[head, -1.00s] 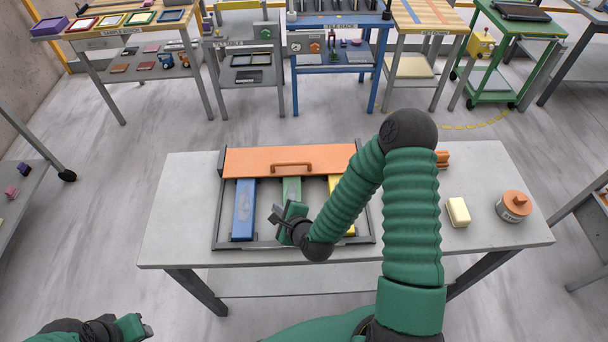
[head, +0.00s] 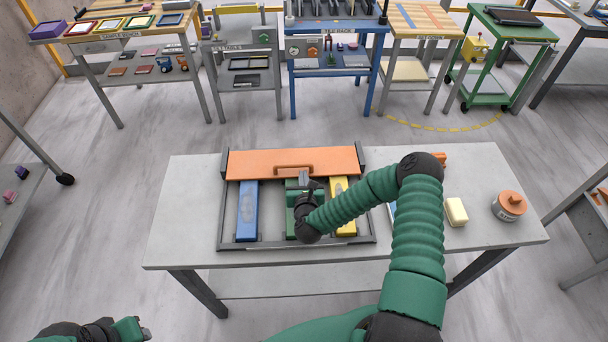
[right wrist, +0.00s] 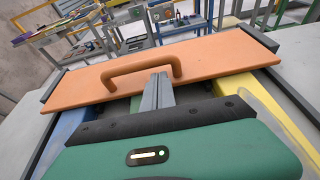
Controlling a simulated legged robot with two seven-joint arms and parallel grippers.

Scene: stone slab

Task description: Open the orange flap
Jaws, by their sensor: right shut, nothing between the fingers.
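The orange flap (head: 240,165) lies across the back of a dark-framed tray (head: 221,215) on the stone slab table. Its orange handle (head: 292,168) stands near its front edge; the handle also shows in the right wrist view (right wrist: 140,69). My right gripper (head: 304,176) is shut and empty, with its fingertips at the front of the handle. In the right wrist view its fingers (right wrist: 158,90) point at the handle's right part; whether they touch it I cannot tell. My left gripper (head: 143,329) is at the bottom left, away from the table; its jaws are too small to judge.
A blue block (head: 247,210) and a yellow block (head: 341,190) lie in the tray, with a green one partly hidden by my right gripper. A pale yellow block (head: 456,211) and an orange-lidded jar (head: 509,205) stand on the right of the table (head: 185,215).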

